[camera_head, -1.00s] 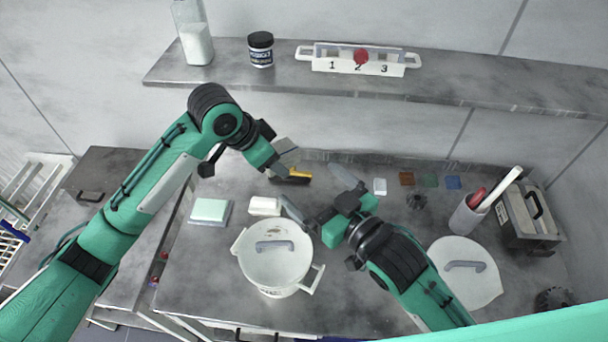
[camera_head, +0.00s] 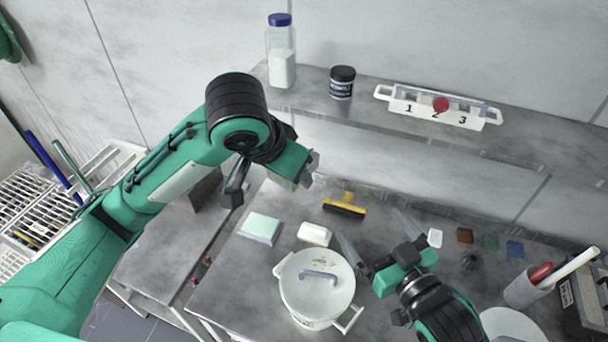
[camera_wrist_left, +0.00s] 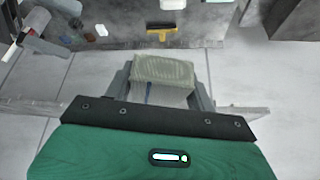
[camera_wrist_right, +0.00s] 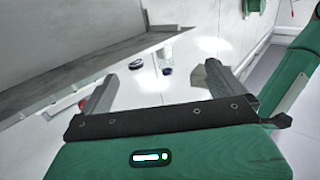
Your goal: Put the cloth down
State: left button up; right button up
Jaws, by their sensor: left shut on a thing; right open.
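My left gripper (camera_head: 310,168) is shut on a pale grey-green folded cloth. The cloth (camera_wrist_left: 163,72) shows between its fingers in the left wrist view. In the head view the cloth is mostly hidden by the gripper, which is in the air near the worktop's back left part. My right gripper (camera_head: 374,230) is open and empty above the worktop, right of the lidded pot. Its two spread fingers also show in the right wrist view (camera_wrist_right: 160,88).
The shelf above holds a bottle (camera_head: 281,60), a dark jar (camera_head: 342,83) and a numbered rack (camera_head: 440,108).

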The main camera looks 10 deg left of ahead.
pick_arm(q)
jog(key=shift+s+a+r+n, duration=0.3)
jog(key=shift+a+r, duration=0.1)
jog(key=shift+r, duration=0.1)
jog(key=shift+s, duration=0.1)
pick_arm(e)
jog(key=a+r+n+g+y, duration=0.35)
jog(key=r+n+g, duration=0.4)
jog(key=r, duration=0.65)
jog(key=shift+m+g+h, duration=0.45)
jog(key=shift+g, duration=0.4)
jog(key=x, duration=1.2)
jog(key=shift+a+r, duration=0.25)
jog(key=shift+a, duration=0.15)
jog(key=c, duration=1)
pick_arm(q)
jog(key=o, duration=1.4)
jog(key=shift+c, duration=0.2)
